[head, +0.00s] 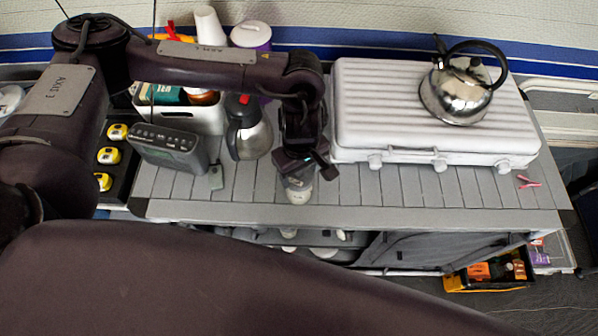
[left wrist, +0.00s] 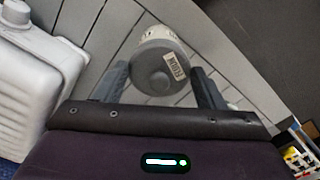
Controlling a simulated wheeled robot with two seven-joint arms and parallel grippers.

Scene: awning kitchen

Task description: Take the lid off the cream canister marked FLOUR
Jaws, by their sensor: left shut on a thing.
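The cream canister (head: 298,197) stands near the front edge of the slatted counter, below my left gripper (head: 298,172). I cannot tell whether there is a gap between lid and canister. My right gripper is not in view.
A white ridged case (head: 435,150) with a steel kettle (head: 460,90) on it stands to the right. A steel jug (head: 250,138) and a grey radio (head: 168,150) stand to the left.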

